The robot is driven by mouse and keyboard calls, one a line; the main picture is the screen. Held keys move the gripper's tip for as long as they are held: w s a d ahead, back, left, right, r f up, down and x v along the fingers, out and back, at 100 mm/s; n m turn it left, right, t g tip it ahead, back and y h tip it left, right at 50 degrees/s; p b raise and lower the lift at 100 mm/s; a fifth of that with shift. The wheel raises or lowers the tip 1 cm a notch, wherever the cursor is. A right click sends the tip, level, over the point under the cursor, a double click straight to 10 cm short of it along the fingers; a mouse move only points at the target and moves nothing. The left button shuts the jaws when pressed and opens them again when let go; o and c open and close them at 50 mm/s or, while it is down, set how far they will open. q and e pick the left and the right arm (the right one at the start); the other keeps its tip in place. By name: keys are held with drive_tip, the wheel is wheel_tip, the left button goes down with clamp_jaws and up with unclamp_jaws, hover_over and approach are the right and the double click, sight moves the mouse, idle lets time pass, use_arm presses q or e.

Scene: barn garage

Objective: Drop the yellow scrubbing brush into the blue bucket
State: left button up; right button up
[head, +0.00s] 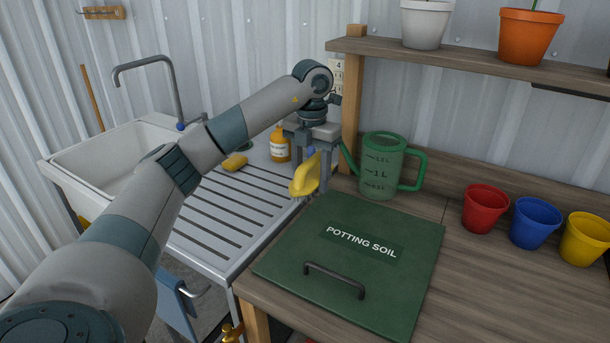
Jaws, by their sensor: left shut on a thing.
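My left gripper (311,166) points down and is shut on the yellow scrubbing brush (304,178). The brush hangs tilted, with its bristles at the lower end. It is held near the border between the drainboard and the wooden bench, just left of the green watering can. The blue bucket (534,224) is a small upright pot on the bench at the right. It stands between a red bucket (484,208) and a yellow bucket (584,239). The gripper is well to the left of it. The blue bucket's bottom inside is not clearly visible. My right gripper is out of view.
A green measuring can (380,168) stands close to the right of the gripper. A green potting soil lid (390,281) with a handle lies on the bench. A shelf with a white pot (425,24) and an orange pot (527,38) overhangs the back. An amber bottle (280,146) stands on the drainboard.

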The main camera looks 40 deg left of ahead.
use_arm(q)
drive_tip(key=s+d+f+m, duration=0.1)
drive_tip(key=s+d+m, duration=0.3)
drive_tip(key=d+m, duration=0.3)
drive_tip(key=s+d+f+m, duration=0.1)
drive_tip(key=s+d+m, duration=0.3)
drive_tip(key=m, duration=1.2)
drive_tip(key=s+d+f+m, duration=0.1)
drive_tip(key=s+d+m, duration=0.3)
drive_tip(key=d+m, duration=0.6)
drive_tip(key=shift+s+d+f+m, duration=0.1)
drive_tip(key=shift+s+f+m, duration=0.05)
drive_tip(key=shift+m, duration=0.5)
drive_tip(key=shift+s+d+f+m, duration=0.1)
drive_tip(key=shift+f+m, duration=0.05)
drive_tip(key=shift+m, duration=0.5)
drive_tip(key=shift+s+d+m, duration=0.2)
drive_tip(key=shift+s+m, duration=0.15)
drive_tip(key=shift+m, duration=0.25)
drive_tip(key=shift+a, duration=0.1)
